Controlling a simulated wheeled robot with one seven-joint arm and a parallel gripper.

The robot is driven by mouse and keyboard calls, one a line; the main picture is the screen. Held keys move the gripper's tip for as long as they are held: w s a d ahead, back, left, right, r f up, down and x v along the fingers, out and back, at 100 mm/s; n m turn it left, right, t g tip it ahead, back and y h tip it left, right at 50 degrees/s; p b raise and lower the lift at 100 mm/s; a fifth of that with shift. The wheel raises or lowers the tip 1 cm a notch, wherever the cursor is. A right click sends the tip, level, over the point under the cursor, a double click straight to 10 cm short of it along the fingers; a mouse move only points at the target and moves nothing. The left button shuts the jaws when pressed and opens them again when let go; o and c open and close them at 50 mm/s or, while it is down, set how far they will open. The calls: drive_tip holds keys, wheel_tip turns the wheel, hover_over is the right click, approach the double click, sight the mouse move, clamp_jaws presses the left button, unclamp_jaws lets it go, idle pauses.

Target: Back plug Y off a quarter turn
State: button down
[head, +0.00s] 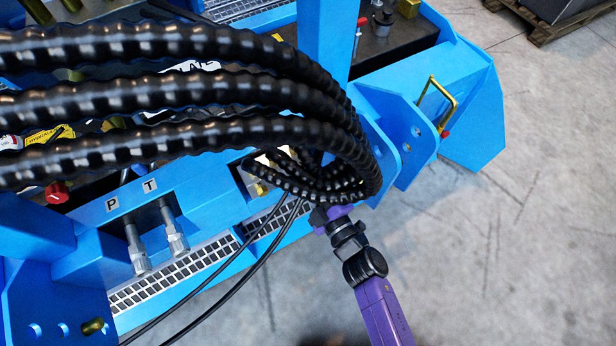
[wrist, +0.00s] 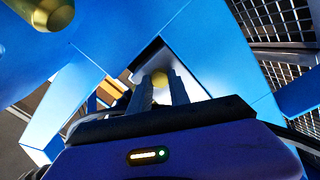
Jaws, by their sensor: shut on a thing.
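My gripper (wrist: 161,84) reaches into a square recess in the blue frame in the wrist view. Its two grey fingers are shut on a dull brass plug (wrist: 159,77), seen between the fingertips. The fingers and shade hide most of the plug, and I cannot read a letter on it. In the head view the purple end of my gripper (head: 323,215) is at the blue frame, below the hose bend; the hoses hide its fingers and the plug.
Thick black hoses (head: 150,100) arch over the frame close to my gripper. Grey fittings (head: 172,232) hang under the P and T labels. Thin black cables (head: 262,240) run beside my arm. A large brass knob (wrist: 52,12) juts out at the upper left. Bare concrete floor (head: 500,260) lies to the right.

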drive_tip(key=c, duration=1.2)
unclamp_jaws()
drive_tip(key=p+v, duration=0.2)
drive_tip(key=v, duration=0.5)
drive_tip(key=shift+s+d, duration=0.25)
drive_tip(key=shift+s, duration=0.1)
